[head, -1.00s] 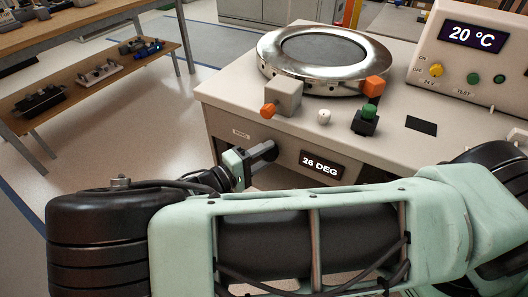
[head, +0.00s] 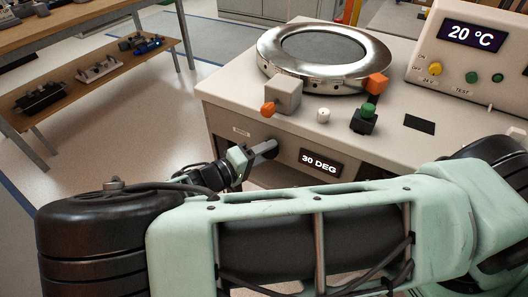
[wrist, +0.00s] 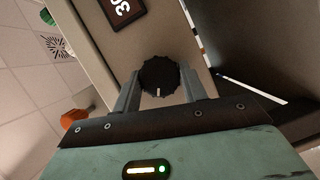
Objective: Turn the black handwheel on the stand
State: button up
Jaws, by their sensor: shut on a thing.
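The black handwheel (wrist: 159,77) shows in the wrist view as a round knurled knob with a white mark on its face, on the front of the stand (head: 226,117). My gripper (wrist: 160,88) is shut on it, with one finger on each side of the rim. In the head view my gripper (head: 252,153) reaches the front panel of the stand, and the handwheel is hidden there. The display (head: 319,163) beside it reads 30 DEG; part of it also shows in the wrist view (wrist: 122,10).
On top of the stand are a metal ring (head: 327,57), a grey block (head: 284,93), a white knob (head: 323,116) and a green-topped black part (head: 364,118). A control box (head: 468,52) reads 20 °C. A wooden shelf bench (head: 90,78) is at the left. The floor between is clear.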

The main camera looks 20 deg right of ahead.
jog(key=o, duration=1)
jog(key=shift+a, duration=0.15)
jog(key=v, duration=1.7)
jog(key=shift+s+a+b, duration=0.1)
jog(key=shift+s+b, duration=0.05)
jog(key=shift+b, duration=0.25)
